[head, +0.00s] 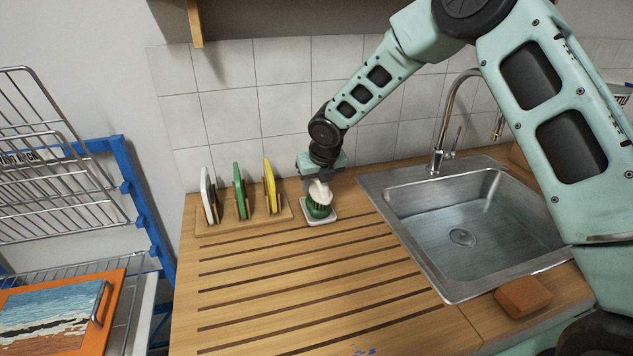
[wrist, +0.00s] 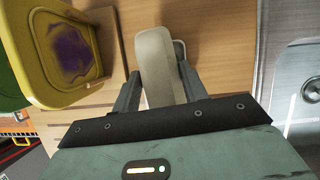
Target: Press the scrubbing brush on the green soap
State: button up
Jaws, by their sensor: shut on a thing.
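My gripper (head: 319,181) reaches down over the counter beside the sink. It is shut on the cream scrubbing brush (head: 320,194), which also shows between the two fingers in the wrist view (wrist: 155,65). The green soap (head: 318,210) shows directly below the brush in the head view, on a small white dish (head: 333,217). The brush covers part of the soap; I see no clear gap between them, but cannot tell whether they touch. In the wrist view the brush hides the soap, and only a bit of the dish's rim seems to show.
A wooden rack (head: 243,219) with white, green and yellow boards stands left of the dish; the yellow board (wrist: 62,55) is near my gripper. The steel sink (head: 465,225) and tap (head: 447,125) are to the right. A brown sponge (head: 523,296) lies in front. The slatted counter is clear.

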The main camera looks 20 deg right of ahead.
jog(key=shift+r+p, duration=2.8)
jog(key=shift+r, duration=0.15)
